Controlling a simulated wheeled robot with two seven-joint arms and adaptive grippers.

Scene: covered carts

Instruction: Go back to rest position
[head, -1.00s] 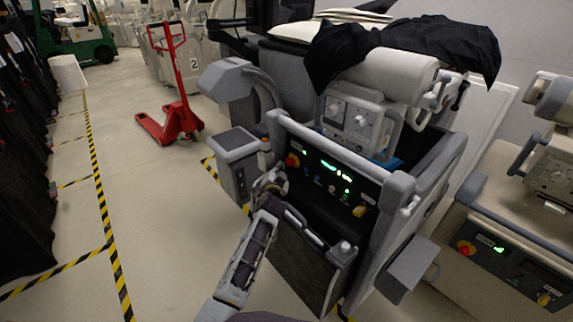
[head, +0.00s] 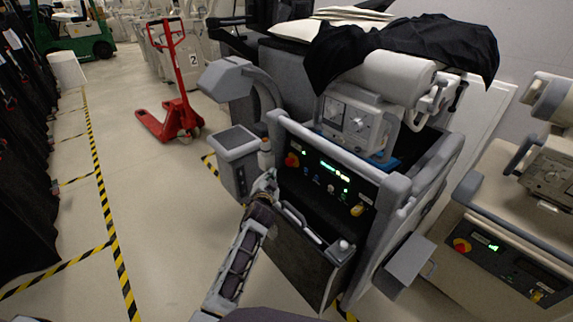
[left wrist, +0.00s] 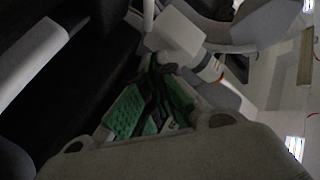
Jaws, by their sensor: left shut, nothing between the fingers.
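In the head view my left arm reaches up from the bottom edge. Its gripper (head: 266,184) is near the front left corner of the large grey cart (head: 366,165), just below and left of the red knob on its panel. The gripper is small and partly blurred there, shut and empty. Whether it touches the cart I cannot tell. The left wrist view is dim, with green and dark parts (left wrist: 150,108) at its middle above a pale rounded body. My right gripper is not in view.
A black cloth (head: 440,43) drapes over the cart's top. A second beige cart (head: 500,225) stands at the right. A red pallet jack (head: 180,112) and a green forklift (head: 84,42) stand at the back left. Open floor (head: 150,195) with striped tape lies left of my arm.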

